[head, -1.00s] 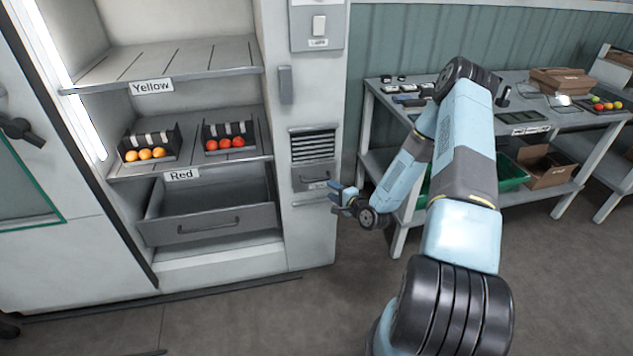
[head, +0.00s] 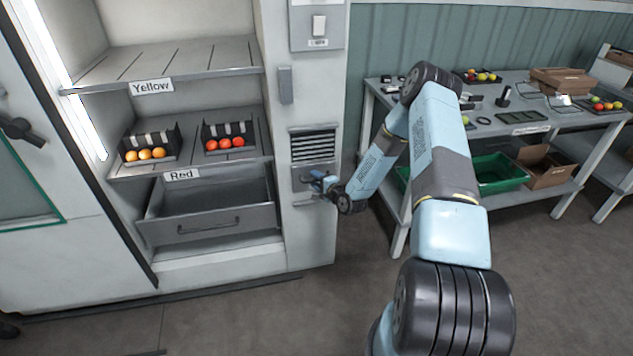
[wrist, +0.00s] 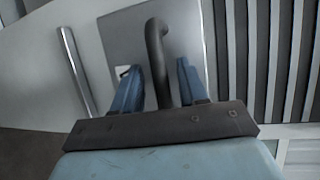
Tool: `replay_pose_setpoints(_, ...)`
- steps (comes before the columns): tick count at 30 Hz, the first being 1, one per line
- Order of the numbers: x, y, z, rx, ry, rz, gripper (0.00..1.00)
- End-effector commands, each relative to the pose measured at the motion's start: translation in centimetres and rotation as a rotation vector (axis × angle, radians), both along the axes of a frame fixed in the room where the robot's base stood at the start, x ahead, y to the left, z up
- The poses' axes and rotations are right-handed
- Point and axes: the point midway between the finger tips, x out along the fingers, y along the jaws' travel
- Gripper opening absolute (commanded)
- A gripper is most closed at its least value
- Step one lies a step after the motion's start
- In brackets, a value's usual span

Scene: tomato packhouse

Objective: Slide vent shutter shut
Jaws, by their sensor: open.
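The vent (head: 313,146) with dark horizontal slats is on the cabinet's right-hand front panel. Its grey shutter plate (head: 303,172) sits below the slats, which are uncovered. In the wrist view the shutter plate (wrist: 188,30) carries a dark bar handle (wrist: 156,50), and the slats (wrist: 290,60) lie to the right. My gripper (head: 318,181) is at the shutter in the head view. In the wrist view my gripper (wrist: 158,85) is open, with one blue finger on each side of the handle. I cannot tell whether either finger touches it.
A metal rail (wrist: 74,62) runs beside the plate. An open drawer (head: 208,229) sticks out at left, below shelves (head: 215,164) with punnets of tomatoes. A switch box (head: 318,28) is above the vent. A workbench (head: 490,118) stands at right, behind my arm.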

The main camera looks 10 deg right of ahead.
Motion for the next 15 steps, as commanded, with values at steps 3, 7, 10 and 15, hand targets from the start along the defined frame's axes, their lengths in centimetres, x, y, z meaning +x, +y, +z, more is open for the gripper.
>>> replay_pose_setpoints(3,-0.02,-0.01,0.00,0.000,0.000,0.000,0.39)
replay_pose_setpoints(7,-0.01,-0.02,0.00,0.000,0.000,0.000,0.27)
replay_pose_setpoints(10,-0.02,-0.02,0.00,0.000,0.000,0.000,0.17)
replay_pose_setpoints(15,-0.04,-0.02,-0.01,0.000,0.001,0.000,0.01)
